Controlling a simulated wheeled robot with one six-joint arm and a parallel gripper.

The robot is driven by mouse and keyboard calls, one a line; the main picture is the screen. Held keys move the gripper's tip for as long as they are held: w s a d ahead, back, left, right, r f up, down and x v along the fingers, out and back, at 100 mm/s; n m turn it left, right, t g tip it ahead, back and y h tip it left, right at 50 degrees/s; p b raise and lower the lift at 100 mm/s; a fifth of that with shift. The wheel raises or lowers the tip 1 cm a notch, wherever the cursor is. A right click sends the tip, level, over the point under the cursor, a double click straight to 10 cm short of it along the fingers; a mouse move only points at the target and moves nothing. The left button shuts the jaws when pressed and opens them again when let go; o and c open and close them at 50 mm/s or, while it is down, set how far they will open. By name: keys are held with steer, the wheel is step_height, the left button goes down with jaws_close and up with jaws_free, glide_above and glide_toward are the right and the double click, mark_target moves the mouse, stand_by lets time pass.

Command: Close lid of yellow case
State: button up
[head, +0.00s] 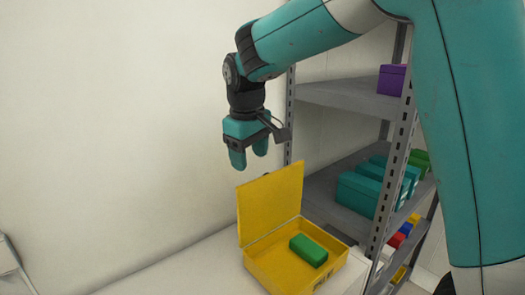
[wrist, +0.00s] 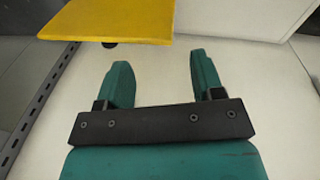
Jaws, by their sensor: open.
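The yellow case (head: 262,265) sits on a white surface in the head view, with its lid (head: 270,204) raised upright at the back. A green block (head: 308,250) lies inside it. My gripper (head: 249,160) is open and empty, pointing down above and slightly left of the lid's top edge, apart from it. In the wrist view, my gripper's two teal fingers (wrist: 157,75) are spread with nothing between them. A yellow panel, which looks like the lid (wrist: 110,20), shows beyond the fingers at the top left. The case's inside is not visible there.
A grey metal shelf rack (head: 340,94) stands just right of the case. It holds teal boxes (head: 358,193), a purple box (head: 391,79) and small colored items. A bare white wall (head: 110,120) is behind. The space left of the case is clear.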

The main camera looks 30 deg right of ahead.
step_height(320, 180, up, 4)
steer(key=m+h+p, duration=0.2)
steer(key=p, duration=0.2)
glide_above(269, 200)
steer(key=w+a, duration=0.3)
steer(key=shift+g, duration=0.5)
steer(key=p+x, duration=0.1)
steer(key=x, duration=0.4)
steer(key=p+x, duration=0.1)
steer(key=x, duration=0.5)
steer(key=p+x, duration=0.1)
steer(key=x, duration=0.5)
steer(key=shift+w+a+f+p, duration=0.15)
steer(key=shift+w+p, duration=0.2)
